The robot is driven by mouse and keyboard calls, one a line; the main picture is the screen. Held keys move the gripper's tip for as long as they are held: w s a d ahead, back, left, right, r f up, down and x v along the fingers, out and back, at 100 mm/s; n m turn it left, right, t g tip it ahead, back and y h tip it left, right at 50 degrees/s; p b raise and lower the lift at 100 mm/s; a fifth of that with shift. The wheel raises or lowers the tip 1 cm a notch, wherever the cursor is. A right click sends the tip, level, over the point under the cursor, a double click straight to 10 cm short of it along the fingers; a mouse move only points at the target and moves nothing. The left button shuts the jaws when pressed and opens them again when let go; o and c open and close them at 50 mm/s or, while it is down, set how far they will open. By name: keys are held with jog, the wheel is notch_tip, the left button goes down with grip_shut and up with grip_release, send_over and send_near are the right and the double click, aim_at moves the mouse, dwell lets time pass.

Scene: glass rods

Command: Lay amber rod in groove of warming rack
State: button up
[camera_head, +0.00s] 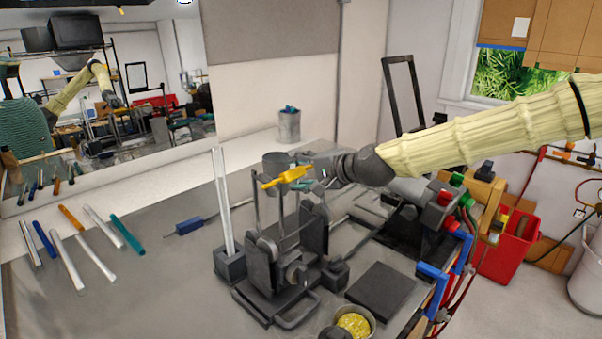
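An orange-amber rod (71,218) lies on the left of the bench among clear, blue and teal rods. My gripper (322,173) is at the middle of the bench, well to the right of that rod and above a dark metal apparatus (272,268). A yellow object (287,178) and a teal one are at my fingertips. I cannot tell whether they are held or stand behind the fingers. The fingers are small and partly hidden, so their opening is unclear. I cannot make out for certain which part is the warming rack or its groove.
A tall clear rod (222,205) stands in a dark block left of the apparatus. A blue-handled tool (190,226) lies nearby. A dark slab (380,292) and a bowl of yellow bits (353,325) are at front right. The bench between rods and apparatus is mostly clear.

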jog(key=shift+s, duration=0.1)
jog(key=v, duration=1.2)
jog(key=shift+d, duration=0.1)
dwell(0.3)
